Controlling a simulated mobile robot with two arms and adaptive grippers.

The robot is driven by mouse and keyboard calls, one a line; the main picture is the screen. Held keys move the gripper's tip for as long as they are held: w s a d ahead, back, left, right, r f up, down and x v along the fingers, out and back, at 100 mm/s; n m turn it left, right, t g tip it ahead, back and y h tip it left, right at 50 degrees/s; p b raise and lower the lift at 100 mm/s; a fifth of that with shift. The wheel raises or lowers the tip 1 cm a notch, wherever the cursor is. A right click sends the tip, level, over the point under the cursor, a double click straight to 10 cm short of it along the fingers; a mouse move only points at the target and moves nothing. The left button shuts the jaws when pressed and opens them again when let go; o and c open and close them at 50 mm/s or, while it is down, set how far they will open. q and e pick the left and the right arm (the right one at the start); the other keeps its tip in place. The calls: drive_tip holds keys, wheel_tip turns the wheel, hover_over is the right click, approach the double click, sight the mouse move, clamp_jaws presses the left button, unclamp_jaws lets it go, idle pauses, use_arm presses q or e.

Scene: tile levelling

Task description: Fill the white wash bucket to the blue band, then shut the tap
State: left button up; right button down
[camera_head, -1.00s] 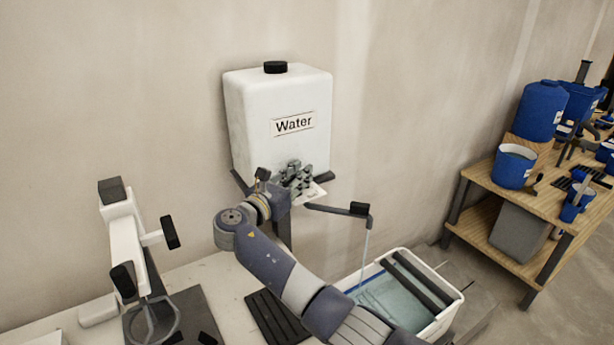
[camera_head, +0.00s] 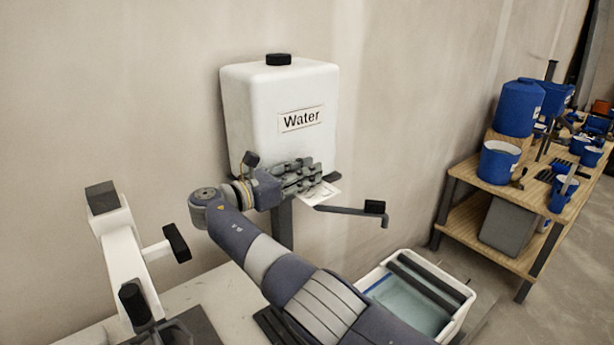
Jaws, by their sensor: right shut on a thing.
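The white wash bucket (camera_head: 468,309) stands low at the right of the bench, with dark rollers across it and pale blue-green water (camera_head: 405,303) inside. A blue band (camera_head: 377,284) shows along its inner left wall; the water lies close to it, but I cannot tell the exact level. The white water tank (camera_head: 262,112) is above. My right gripper (camera_head: 312,177) is shut at the tap under the tank, and its fingers hide the tap handle. The dark spout (camera_head: 345,210) reaches right, its end (camera_head: 384,221) over the bucket, with no stream visible. My left gripper is out of view.
A white stand with black knobs (camera_head: 122,245) is on the pale bench (camera_head: 215,288) at left. A wooden shelf table (camera_head: 470,228) with blue buckets (camera_head: 498,163) and tools stands at right. My right arm crosses in front of the bench and hides part of the bucket.

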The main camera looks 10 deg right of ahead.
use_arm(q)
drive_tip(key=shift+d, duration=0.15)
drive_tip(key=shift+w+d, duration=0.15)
use_arm(e)
drive_tip(key=c, duration=1.5)
unclamp_jaws()
drive_tip(key=shift+r, duration=0.15)
wheel_tip(320, 180, up, 10)
drive_tip(key=shift+f, duration=0.1)
drive_tip(key=shift+f, duration=0.15)
